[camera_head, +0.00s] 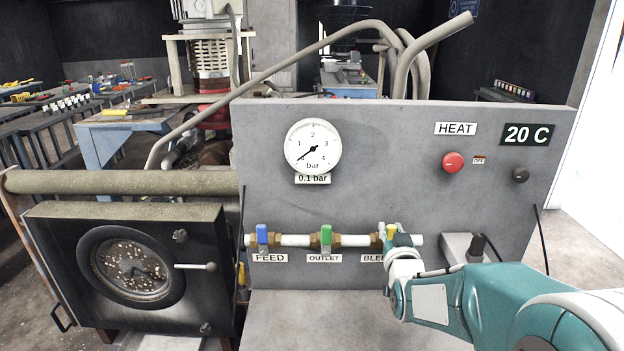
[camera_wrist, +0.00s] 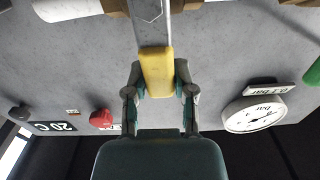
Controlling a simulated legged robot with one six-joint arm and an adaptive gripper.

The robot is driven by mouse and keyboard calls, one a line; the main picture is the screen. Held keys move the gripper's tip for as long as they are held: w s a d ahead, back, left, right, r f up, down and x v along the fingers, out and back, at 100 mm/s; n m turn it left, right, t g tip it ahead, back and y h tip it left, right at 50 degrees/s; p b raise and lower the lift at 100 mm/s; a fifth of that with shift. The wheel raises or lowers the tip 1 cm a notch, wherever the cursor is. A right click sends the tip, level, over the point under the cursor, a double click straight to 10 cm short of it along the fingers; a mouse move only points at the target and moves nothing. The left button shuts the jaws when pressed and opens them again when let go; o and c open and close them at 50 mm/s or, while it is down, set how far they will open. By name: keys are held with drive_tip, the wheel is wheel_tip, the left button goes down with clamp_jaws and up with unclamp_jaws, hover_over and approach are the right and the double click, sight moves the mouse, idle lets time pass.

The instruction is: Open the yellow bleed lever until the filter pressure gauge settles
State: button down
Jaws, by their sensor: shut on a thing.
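The yellow bleed lever (camera_wrist: 157,72) sits between the two fingers of my gripper (camera_wrist: 159,95) in the wrist view, and the fingers are shut on it. In the head view the lever (camera_head: 391,232) shows as a small yellow patch, mostly hidden by my gripper (camera_head: 394,238), at the right end of the white pipe. The label below it is partly covered by my arm. The round pressure gauge (camera_head: 313,146) has its needle near the low end, and its display (camera_head: 313,179) reads 0.1 bar.
The blue feed lever (camera_head: 262,235) and green outlet lever (camera_head: 326,236) stand upright, left of the bleed valve. A red HEAT knob (camera_head: 453,162) and a 20 C display (camera_head: 527,134) are on the panel's right. A grey ledge (camera_head: 330,315) lies below.

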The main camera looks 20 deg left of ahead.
drive_tip(key=shift+f, duration=0.25)
idle(0.4)
drive_tip(key=c, duration=0.8)
unclamp_jaws()
drive_tip(key=shift+d, duration=0.1)
drive_tip(key=shift+o, duration=0.2)
drive_tip(key=shift+r, duration=0.1)
drive_tip(key=shift+v, duration=2.95)
drive_tip(key=o, duration=0.3)
drive_tip(key=shift+r, duration=0.15)
